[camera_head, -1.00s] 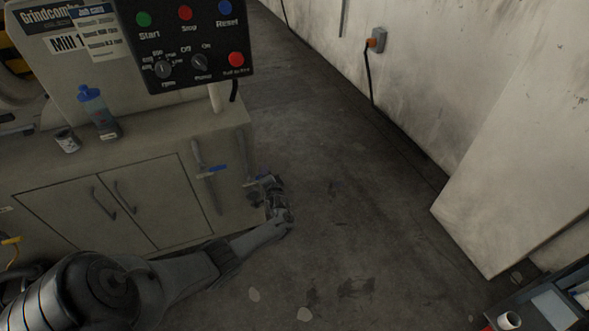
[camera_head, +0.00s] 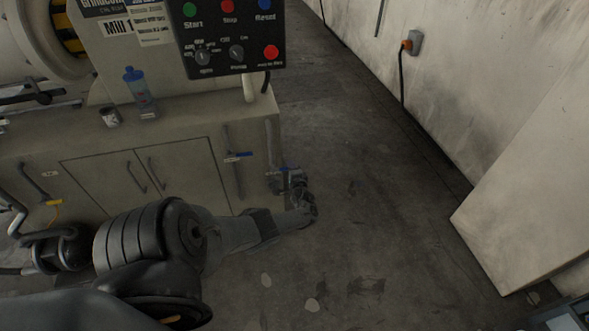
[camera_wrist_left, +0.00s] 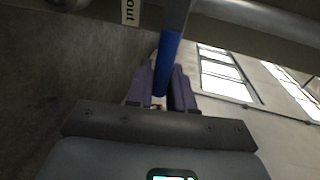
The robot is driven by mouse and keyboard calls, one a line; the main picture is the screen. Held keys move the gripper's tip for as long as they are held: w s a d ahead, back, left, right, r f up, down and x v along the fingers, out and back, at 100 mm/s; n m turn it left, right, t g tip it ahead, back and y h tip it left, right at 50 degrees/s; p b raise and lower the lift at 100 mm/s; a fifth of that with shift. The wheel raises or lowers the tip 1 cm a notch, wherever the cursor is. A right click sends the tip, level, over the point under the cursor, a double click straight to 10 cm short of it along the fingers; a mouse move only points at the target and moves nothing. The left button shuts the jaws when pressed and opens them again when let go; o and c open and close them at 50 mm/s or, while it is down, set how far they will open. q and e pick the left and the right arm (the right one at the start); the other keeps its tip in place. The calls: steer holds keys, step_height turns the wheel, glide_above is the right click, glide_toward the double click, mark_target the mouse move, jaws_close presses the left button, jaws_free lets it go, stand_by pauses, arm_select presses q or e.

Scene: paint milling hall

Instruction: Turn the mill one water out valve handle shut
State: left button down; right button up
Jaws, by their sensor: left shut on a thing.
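The mill cabinet (camera_head: 110,150) has two valves with blue handles on its right end. One blue handle (camera_head: 240,156) is clear of my arm. The other, the water out valve handle (camera_head: 275,172), is partly hidden by my left gripper (camera_head: 291,180), low beside the cabinet's right corner. In the left wrist view, the blue handle (camera_wrist_left: 168,60) runs down between the two dark fingers of my left gripper (camera_wrist_left: 167,82), which is shut on it. A label reading "out" (camera_wrist_left: 130,11) shows beside the pipe. My right gripper is not in view.
A control panel (camera_head: 228,35) overhangs the cabinet. The floor (camera_head: 370,200) right of the valves is clear up to a pale slab (camera_head: 520,200) by the wall.

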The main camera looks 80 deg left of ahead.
arm_select(q)
steer(key=shift+f, duration=0.1)
steer(key=c, duration=1.1)
jaws_free()
steer(key=shift+c, duration=0.2)
steer(key=d+r+p, duration=0.2)
steer(key=d+p, duration=0.4)
steer(key=d, duration=0.4)
steer(key=shift+d, duration=0.25)
steer(key=shift+r, duration=0.1)
